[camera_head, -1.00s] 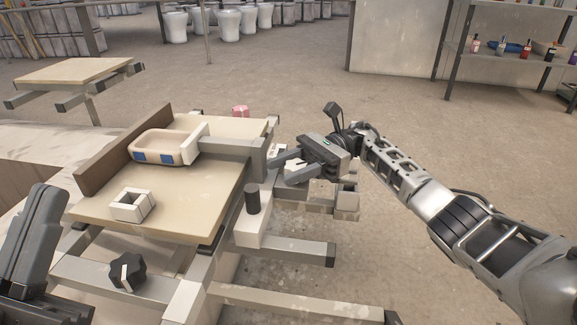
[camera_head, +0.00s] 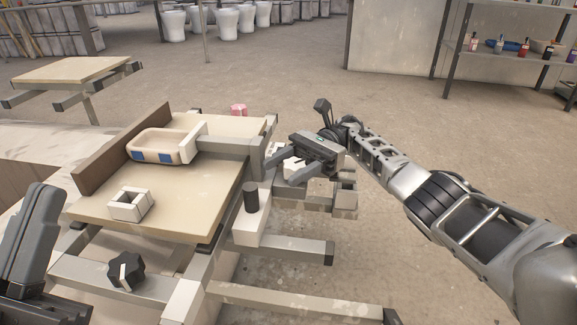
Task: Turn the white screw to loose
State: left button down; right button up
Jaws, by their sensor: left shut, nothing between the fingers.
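A small white part (camera_head: 293,164), which looks like the white screw, shows at the right end of the grey clamp bar, partly hidden by my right gripper. My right gripper (camera_head: 280,169) is over it with its fingers spread, one on each side as seen from here. I cannot tell whether they touch it. My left gripper (camera_head: 36,215) is at the left edge, shut and empty, away from the clamp.
A beige basin with blue patches (camera_head: 158,146) lies on the board (camera_head: 160,200) against a brown fence (camera_head: 122,150). A white square block (camera_head: 131,205), a black knob (camera_head: 126,270), a dark upright peg (camera_head: 251,197) and a pink object (camera_head: 239,110) are nearby. Frame bars jut right.

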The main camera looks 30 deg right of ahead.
jog(key=shift+r, duration=0.15)
jog(key=shift+r, duration=0.35)
pick_arm(q)
notch_tip(320, 180, down, 12)
jog(key=n+g+y+p, duration=0.4)
jog(key=n+y+p, duration=0.4)
jog(key=n, duration=0.2)
jog(key=shift+s+d+r+g+p, duration=0.15)
jog(key=shift+s+r+g+p, duration=0.15)
jog(key=shift+g, duration=0.1)
pick_arm(e)
jog(key=s+a+r, duration=0.6)
jog(key=s+r, duration=0.6)
jog(key=shift+s, duration=0.35)
